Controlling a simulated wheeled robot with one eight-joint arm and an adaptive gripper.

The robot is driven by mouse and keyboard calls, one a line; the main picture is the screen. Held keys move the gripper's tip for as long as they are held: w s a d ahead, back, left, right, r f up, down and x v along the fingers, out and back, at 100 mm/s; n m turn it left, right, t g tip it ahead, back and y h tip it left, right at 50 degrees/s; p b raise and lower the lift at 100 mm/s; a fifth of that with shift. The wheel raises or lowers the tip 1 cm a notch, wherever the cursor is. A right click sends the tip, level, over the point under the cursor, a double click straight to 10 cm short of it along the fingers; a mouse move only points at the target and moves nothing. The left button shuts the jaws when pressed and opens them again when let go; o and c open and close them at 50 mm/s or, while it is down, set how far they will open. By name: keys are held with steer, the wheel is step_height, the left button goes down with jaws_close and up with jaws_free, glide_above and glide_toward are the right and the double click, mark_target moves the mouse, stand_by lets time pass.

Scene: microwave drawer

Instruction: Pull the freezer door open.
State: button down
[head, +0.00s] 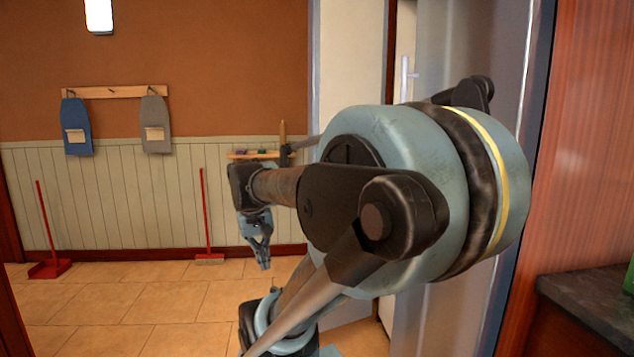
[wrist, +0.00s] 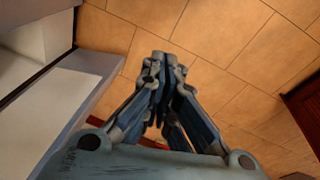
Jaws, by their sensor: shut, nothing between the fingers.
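A tall grey, metallic-looking appliance surface (head: 465,50) stands at the right of the head view, largely behind my arm. A pale upright panel (head: 350,55) stands left of it, with a light vertical handle (head: 405,75) in the narrow gap between. I cannot tell for sure which of these is the freezer door. My gripper (head: 262,255) points down, left of the pale panel and apart from it. In the wrist view its fingers (wrist: 161,70) are together and empty over floor tiles. White panels with grey edges (wrist: 75,95) lie to their left, not touching them.
Tiled floor (head: 120,305) is open at the left. A dark counter (head: 600,295) and a reddish wood panel (head: 590,130) bound the right.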

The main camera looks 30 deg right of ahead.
steer(key=s+a+f+n+y, duration=0.2)
steer(key=s+a+f, duration=0.3)
steer(key=f, duration=0.4)
steer(key=w+d+r+m+t+y, duration=0.1)
steer(key=w+d+r+m+t, duration=0.1)
steer(key=w+d+r+m, duration=0.6)
steer(key=w+d+r+m+t, duration=0.2)
steer(key=w+d+r+m, duration=0.3)
steer(key=w+r+m, duration=0.6)
steer(key=w+d+r+m+t+h, duration=0.1)
steer(key=w+d+r+m, duration=0.1)
steer(key=w+d+m, duration=0.5)
steer(key=w+d+r+m+t, duration=0.1)
steer(key=w+d+r+m, duration=0.3)
steer(key=d, duration=0.7)
steer(key=w+d+r+m+t+h, duration=0.1)
steer(key=w+d+m+t, duration=0.1)
steer(key=d+m, duration=0.6)
steer(key=w+d+r+x, duration=0.1)
steer(key=x, duration=1.2)
steer(key=shift+w+r+n, duration=0.25)
steer(key=shift+r+n, duration=0.05)
steer(key=shift+r, duration=0.15)
steer(key=shift+d, duration=0.15)
